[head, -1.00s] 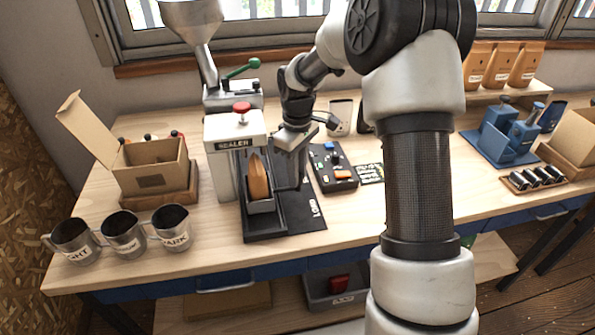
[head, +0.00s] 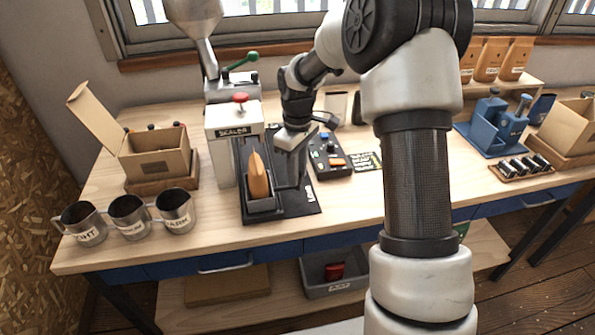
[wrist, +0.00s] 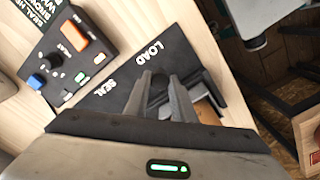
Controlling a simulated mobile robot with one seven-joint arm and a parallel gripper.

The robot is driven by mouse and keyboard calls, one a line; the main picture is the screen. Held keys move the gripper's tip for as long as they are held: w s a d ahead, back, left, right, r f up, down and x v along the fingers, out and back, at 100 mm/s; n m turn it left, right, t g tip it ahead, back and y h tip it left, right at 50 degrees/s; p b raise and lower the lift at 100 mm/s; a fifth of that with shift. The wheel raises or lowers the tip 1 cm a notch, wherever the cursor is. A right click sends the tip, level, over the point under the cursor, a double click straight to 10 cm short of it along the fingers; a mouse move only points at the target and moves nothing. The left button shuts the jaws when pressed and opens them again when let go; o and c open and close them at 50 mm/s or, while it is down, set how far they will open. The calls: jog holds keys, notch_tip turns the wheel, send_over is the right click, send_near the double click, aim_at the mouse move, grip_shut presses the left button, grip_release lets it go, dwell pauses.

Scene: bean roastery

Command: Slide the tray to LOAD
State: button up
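The dark tray (head: 262,206) sits on the black base of the sealer (head: 234,121), near the base's front end. A brown pouch (head: 258,178) stands upright in it, in front of the sealer head. The white LOAD label (wrist: 149,52) and SEAL label (wrist: 96,90) show on the base in the wrist view. My gripper (head: 291,182) is low at the tray's right side. In the wrist view its fingers (wrist: 160,92) stand on either side of a dark knob and appear shut on it. The knob seems to belong to the tray; the pouch is mostly hidden there.
A control box (head: 328,155) with buttons lies right of the base. Three metal mugs (head: 130,217) and an open cardboard box (head: 155,158) stand to the left. Blue equipment (head: 492,128) and a rack of small cylinders (head: 522,167) are at the right. The front table strip is clear.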

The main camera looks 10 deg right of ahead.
jog(key=o, duration=0.5)
jog(key=shift+s, duration=0.3)
jog(key=shift+c, duration=0.2)
jog(key=shift+w+r, duration=0.1)
jog(key=shift+r, duration=0.3)
notch_tip(320, 180, up, 17)
jog(key=p, duration=0.1)
jog(key=shift+f+p, duration=0.15)
jog(key=shift+p, duration=0.25)
